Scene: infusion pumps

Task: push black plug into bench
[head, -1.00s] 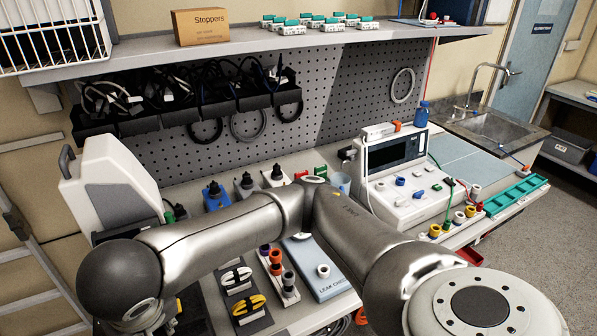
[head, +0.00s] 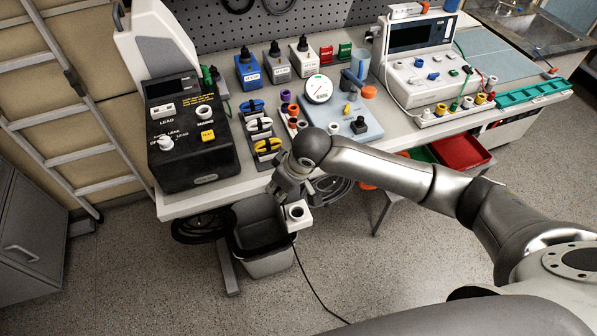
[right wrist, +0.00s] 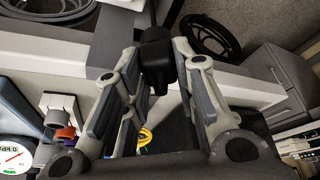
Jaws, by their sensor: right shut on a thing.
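My right gripper (head: 284,185) is low at the front edge of the bench (head: 215,195). In the right wrist view the gripper (right wrist: 157,58) has its fingers on both sides of the black plug (right wrist: 155,66), with a dark cord (right wrist: 148,16) leading away from it. The plug is hidden by the gripper in the head view. The left gripper is out of view.
A grey bin (head: 265,262) is below the gripper. A thin black cable (head: 313,282) runs down across the floor. A black tester (head: 190,135), a blue-grey leak check plate (head: 352,126) and several coloured fittings stand on the bench. A red drawer (head: 460,152) is at right.

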